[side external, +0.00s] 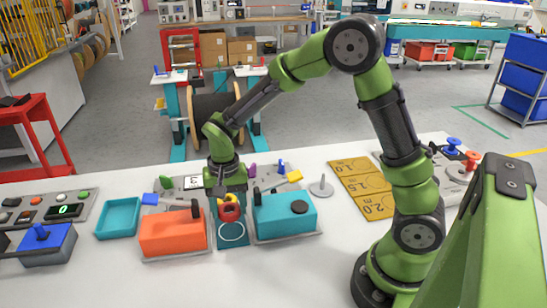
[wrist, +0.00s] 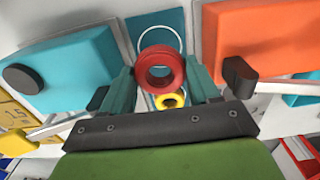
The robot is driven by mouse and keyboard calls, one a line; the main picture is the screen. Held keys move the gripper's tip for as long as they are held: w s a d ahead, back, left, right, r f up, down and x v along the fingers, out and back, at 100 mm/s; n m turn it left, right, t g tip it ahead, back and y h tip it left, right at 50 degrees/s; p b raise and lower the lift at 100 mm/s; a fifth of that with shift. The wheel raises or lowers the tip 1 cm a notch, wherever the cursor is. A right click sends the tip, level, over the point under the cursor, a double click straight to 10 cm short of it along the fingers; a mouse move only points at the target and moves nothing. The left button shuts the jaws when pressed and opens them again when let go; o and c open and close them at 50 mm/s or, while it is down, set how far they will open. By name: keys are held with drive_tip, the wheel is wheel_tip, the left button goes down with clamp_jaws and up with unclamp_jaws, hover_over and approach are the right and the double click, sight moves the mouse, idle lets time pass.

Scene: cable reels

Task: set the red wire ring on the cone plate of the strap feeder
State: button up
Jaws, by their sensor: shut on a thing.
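The red wire ring (side external: 229,213) is between the fingers of my gripper (side external: 228,206), above the teal panel with a thin white circle (side external: 232,239). In the wrist view the thick red ring (wrist: 160,88) is gripped between the two green fingers of my gripper (wrist: 162,75). A yellow ring (wrist: 172,104) shows just beside it, partly hidden by my gripper. A grey disc with an upright pin (side external: 321,190) stands to the right. I cannot tell for sure which part is the cone plate of the strap feeder.
An orange box (side external: 172,238) and a teal box with a black knob (side external: 278,222) stand close on either side. An empty teal tray (side external: 103,233) lies to the left, yellow numbered plates (side external: 358,182) to the right. The white table front is clear.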

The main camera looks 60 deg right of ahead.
drive_tip(key=shift+r, duration=1.1)
wheel_tip(320, 180, up, 6)
hover_over(232, 205)
drive_tip(key=shift+r, duration=0.15)
drive_tip(key=s+d+m, duration=0.2)
drive_tip(key=d+m, duration=0.4)
drive_tip(key=d, duration=0.9)
drive_tip(key=f, duration=0.2)
drive_tip(key=d+f, duration=0.1)
drive_tip(key=f, duration=0.1)
drive_tip(key=shift+f, duration=2.9)
drive_tip(key=shift+f, duration=0.1)
